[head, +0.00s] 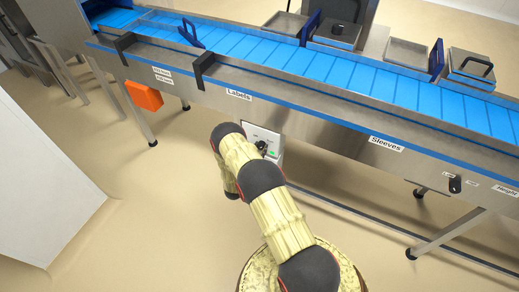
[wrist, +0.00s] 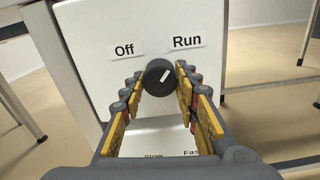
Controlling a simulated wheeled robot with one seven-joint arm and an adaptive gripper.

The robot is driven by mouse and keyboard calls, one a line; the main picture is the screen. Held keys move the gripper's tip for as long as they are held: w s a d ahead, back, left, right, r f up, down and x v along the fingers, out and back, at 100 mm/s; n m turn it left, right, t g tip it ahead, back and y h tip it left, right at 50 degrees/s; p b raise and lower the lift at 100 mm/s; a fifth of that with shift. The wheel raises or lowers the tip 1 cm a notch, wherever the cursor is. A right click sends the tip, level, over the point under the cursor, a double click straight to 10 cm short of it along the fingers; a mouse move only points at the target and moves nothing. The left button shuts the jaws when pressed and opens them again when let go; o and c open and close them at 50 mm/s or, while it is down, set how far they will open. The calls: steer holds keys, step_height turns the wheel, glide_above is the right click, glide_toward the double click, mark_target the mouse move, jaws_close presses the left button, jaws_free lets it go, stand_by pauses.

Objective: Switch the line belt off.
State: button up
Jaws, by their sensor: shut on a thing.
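The black rotary knob (wrist: 158,77) sits on a white control box (wrist: 90,30) below the "Off" label (wrist: 124,50) and the "Run" label (wrist: 187,42). Its white mark points up and right, toward "Run". My gripper (wrist: 160,82) is shut on the knob, one finger on each side. In the head view the control box (head: 262,132) hangs under the belt's front side, with a green light (head: 272,153) showing on it. My arm hides part of the box and most of my gripper there.
The blue line belt (head: 260,50) runs above the box, with a steel side rail and trays behind. "Slow" and "Fast" labels (wrist: 190,153) show low on the box, partly hidden. An orange box (head: 145,96) hangs to the left. The floor in front is mostly clear.

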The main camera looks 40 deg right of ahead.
steer(key=shift+n, duration=0.3)
steer(key=shift+c, duration=0.4)
steer(key=n+b, duration=0.2)
steer(key=n, duration=0.1)
steer(key=shift+f+n, duration=0.1)
steer(key=shift+n, duration=0.3)
steer(key=n+b, duration=0.1)
steer(key=n, duration=0.2)
steer(key=shift+n, duration=0.3)
steer(key=n+b, duration=0.1)
steer(key=n, duration=0.2)
steer(key=shift+n, duration=2.5)
steer(key=shift+b, duration=0.3)
steer(key=o, duration=1.1)
steer(key=shift+o, duration=0.2)
